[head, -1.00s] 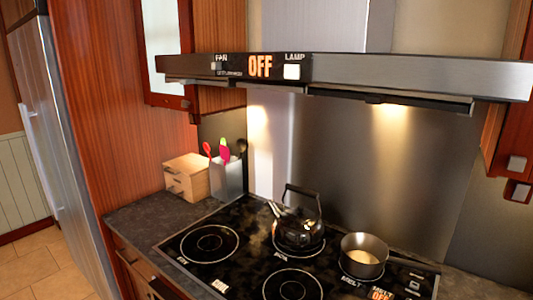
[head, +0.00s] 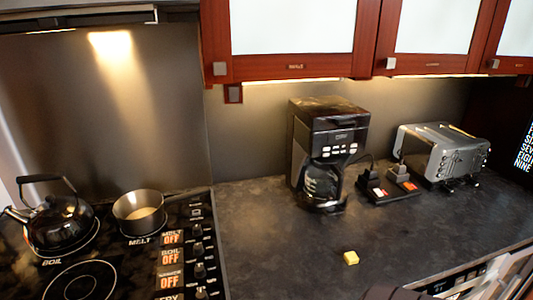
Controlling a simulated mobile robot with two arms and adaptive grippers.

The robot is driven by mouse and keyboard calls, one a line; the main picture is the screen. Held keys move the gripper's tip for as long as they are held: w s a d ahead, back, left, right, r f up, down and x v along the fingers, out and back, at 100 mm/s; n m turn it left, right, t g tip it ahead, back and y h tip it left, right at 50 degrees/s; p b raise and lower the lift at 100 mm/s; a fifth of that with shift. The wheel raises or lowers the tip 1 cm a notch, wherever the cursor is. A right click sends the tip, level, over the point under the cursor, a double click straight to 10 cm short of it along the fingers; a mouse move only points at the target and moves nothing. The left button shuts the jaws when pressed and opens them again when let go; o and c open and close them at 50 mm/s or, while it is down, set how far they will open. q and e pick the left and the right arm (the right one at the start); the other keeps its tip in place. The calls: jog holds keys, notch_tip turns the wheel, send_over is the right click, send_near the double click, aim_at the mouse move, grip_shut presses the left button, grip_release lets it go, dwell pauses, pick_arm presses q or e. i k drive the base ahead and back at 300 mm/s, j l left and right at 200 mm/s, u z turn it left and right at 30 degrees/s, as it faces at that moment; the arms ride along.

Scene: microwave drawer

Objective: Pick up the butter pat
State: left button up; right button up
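A small yellow block, which looks like the butter pat (head: 351,258), lies on the dark countertop (head: 275,240) in the head view. It is right of the stove and in front of the coffee maker, with clear counter around it. Neither of my grippers can be made out. A dark shape cut off at the bottom edge, just below and right of the butter pat, is too little shown to identify.
The coffee maker (head: 328,150), a small dark device with two orange-lit switches (head: 388,185) and a silver toaster (head: 440,152) stand behind. On the stove at left are a kettle (head: 60,222) and a pot (head: 139,212). Red-framed cabinets (head: 300,68) hang above.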

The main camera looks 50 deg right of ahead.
aim_at(351, 258)
jog(key=z, duration=0.45)
jog(key=l+z, duration=0.1)
jog(key=z, duration=0.8)
jog(key=l+z, duration=0.1)
jog(key=z, duration=0.8)
jog(key=i, duration=0.1)
